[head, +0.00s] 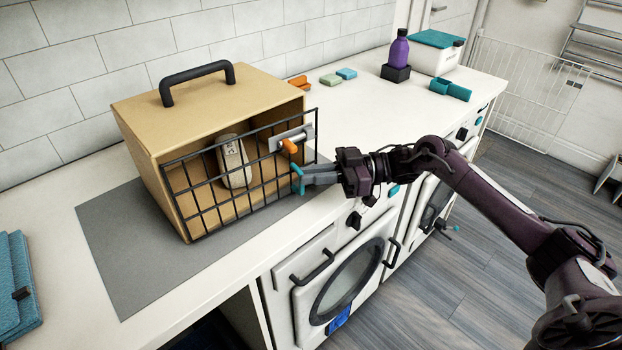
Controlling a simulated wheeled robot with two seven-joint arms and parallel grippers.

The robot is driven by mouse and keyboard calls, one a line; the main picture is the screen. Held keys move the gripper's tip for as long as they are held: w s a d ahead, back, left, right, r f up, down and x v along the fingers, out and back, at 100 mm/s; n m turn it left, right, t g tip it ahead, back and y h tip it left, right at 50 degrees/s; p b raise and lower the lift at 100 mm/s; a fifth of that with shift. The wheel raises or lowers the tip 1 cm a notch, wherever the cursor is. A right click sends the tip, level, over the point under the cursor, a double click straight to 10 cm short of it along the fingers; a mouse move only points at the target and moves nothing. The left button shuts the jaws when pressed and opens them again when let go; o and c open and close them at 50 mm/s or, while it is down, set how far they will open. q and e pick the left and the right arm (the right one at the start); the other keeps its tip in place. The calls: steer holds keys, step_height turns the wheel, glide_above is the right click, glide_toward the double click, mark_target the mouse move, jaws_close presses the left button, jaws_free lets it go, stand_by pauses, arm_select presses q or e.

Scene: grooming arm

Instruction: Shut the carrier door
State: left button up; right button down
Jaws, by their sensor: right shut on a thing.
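The tan pet carrier (160,121) stands on a grey mat, with a black handle (197,77) on top. Its black wire door (207,203) is at the front opening. The door's right edge appears to stand a little out from the carrier's frame, so it looks slightly ajar. A grey latch plate with an orange knob (290,146) is at the door's upper right. My right gripper (298,181), with teal fingertips, is shut on the door near its lower right edge. A pale device (235,162) shows behind the bars. My left gripper is out of view.
The grey mat (110,255) lies on the white counter. Orange, green and blue blocks (331,80), a purple bottle (398,50), a white box with a teal lid (434,55) and a teal holder (450,89) stand farther back. Blue folded cloth (15,285) lies at left. Front-loading machines (345,285) are below.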

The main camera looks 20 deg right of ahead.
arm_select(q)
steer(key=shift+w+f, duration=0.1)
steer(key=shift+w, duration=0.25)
arm_select(e)
steer(key=shift+w+f, duration=0.1)
steer(key=shift+w, duration=0.1)
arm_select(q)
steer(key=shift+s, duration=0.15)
arm_select(e)
steer(key=c, duration=1.5)
jaws_free()
steer(key=shift+d, duration=0.1)
steer(key=b+v, duration=0.2)
steer(key=v, duration=0.5)
steer(key=shift+f, duration=0.15)
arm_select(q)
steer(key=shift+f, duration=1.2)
arm_select(e)
steer(key=shift+s+d, duration=0.1)
steer(key=shift+d, duration=0.25)
steer(key=shift+c, duration=0.2)
